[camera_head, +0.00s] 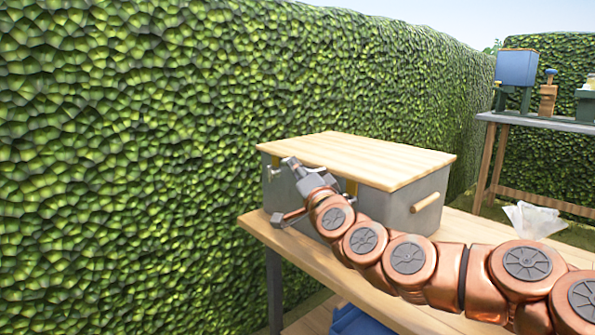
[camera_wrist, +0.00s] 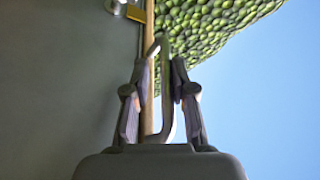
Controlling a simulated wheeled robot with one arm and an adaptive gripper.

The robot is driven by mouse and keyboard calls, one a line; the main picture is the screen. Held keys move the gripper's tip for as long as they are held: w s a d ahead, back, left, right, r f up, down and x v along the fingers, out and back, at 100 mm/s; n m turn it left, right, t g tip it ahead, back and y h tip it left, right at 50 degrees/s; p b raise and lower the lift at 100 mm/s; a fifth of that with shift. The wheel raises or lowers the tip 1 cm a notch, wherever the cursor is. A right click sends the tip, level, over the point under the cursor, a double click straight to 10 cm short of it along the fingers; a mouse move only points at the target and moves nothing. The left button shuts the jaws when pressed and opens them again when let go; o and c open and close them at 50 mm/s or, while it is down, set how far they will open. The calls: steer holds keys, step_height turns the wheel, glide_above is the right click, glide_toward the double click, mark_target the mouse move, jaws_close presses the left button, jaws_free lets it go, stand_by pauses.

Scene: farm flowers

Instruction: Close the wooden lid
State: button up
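A grey box (camera_head: 384,205) with a flat pale wooden lid (camera_head: 360,158) stands on a wooden table in the head view. The lid lies level on top, with no clear gap at the sides I see. My gripper (camera_head: 289,189) is at the box's front left, close to the lid edge. In the wrist view, the grey wall (camera_wrist: 60,80) fills the left and the wooden edge (camera_wrist: 150,20) runs upright. A bent metal rod (camera_wrist: 168,95) lies between my fingers (camera_wrist: 162,68); whether they clamp it is unclear. A metal latch (camera_wrist: 135,12) shows at the top.
The box sits on a wooden table (camera_head: 460,222) beside a tall hedge (camera_head: 200,80). A wooden side handle (camera_head: 425,202) juts from the box. A crumpled clear bag (camera_head: 532,220) is at right. A second table (camera_head: 548,123) with pots stands behind. A blue object (camera_head: 355,322) is below.

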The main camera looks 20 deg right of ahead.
steer(key=shift+r, duration=0.15)
step_height(320, 180, up, 10)
steer(key=shift+a+f, duration=0.1)
steer(key=shift+a, duration=0.05)
stand_by(0.7)
steer(key=b+v, duration=0.3)
steer(key=v, duration=0.6)
steer(key=shift+f, duration=0.25)
stand_by(0.8)
steer(key=shift+w, duration=0.15)
stand_by(0.4)
